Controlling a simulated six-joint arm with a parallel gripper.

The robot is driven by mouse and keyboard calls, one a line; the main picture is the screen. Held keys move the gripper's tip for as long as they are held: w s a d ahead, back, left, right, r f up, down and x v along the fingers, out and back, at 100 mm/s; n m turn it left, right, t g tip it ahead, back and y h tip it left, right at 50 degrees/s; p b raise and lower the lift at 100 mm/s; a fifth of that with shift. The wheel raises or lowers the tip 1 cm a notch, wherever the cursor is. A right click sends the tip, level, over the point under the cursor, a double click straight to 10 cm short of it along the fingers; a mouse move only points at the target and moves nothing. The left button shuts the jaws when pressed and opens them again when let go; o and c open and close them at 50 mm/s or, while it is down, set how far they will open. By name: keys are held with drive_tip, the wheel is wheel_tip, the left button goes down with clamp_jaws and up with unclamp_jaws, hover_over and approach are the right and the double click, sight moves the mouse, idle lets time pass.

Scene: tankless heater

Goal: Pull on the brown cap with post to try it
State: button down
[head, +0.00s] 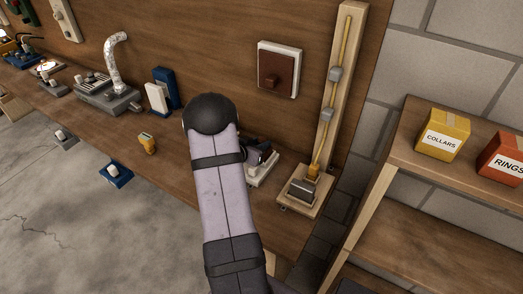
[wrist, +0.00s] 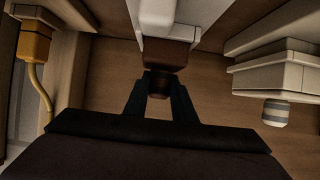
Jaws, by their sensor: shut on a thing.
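My gripper (wrist: 159,90) is shut on the post (wrist: 159,86) of the brown cap (wrist: 166,56), with a dark finger on each side. The cap sits against a white block (wrist: 168,22) in the wrist view, with no gap that I can make out. In the head view, my gripper (head: 260,154) is small and dark, partly behind my arm, just above a white block (head: 264,174) on the bench. The cap is mostly hidden there.
A wooden stand (head: 303,196) with a yellow hose is close on the right; its yellow fitting (wrist: 35,40) shows at left in the wrist view. A pale block (wrist: 280,76) with a striped knob is at right there. A brown wall plate (head: 271,70) hangs above.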

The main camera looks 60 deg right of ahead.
drive_tip(key=shift+d+r+p, duration=0.15)
drive_tip(key=shift+r+p, duration=0.5)
drive_tip(key=shift+r, duration=0.25)
idle(1.9)
drive_tip(key=shift+s+a+f+b, duration=0.15)
drive_tip(key=shift+f+b, duration=0.1)
drive_tip(key=shift+f, duration=0.2)
drive_tip(key=shift+a+f+b, duration=0.15)
drive_tip(key=shift+f+b, duration=0.05)
drive_tip(key=shift+f, duration=0.25)
idle(0.3)
drive_tip(key=c, duration=1.7)
unclamp_jaws()
drive_tip(key=o, duration=0.3)
drive_tip(key=shift+d+f, duration=0.1)
drive_tip(key=shift+d, duration=0.05)
drive_tip(key=shift+o, duration=0.2)
drive_tip(key=shift+a+r, duration=0.4)
drive_tip(key=shift+a, duration=0.2)
drive_tip(key=shift+b+v, duration=0.7)
drive_tip(key=shift+v, duration=2.3)
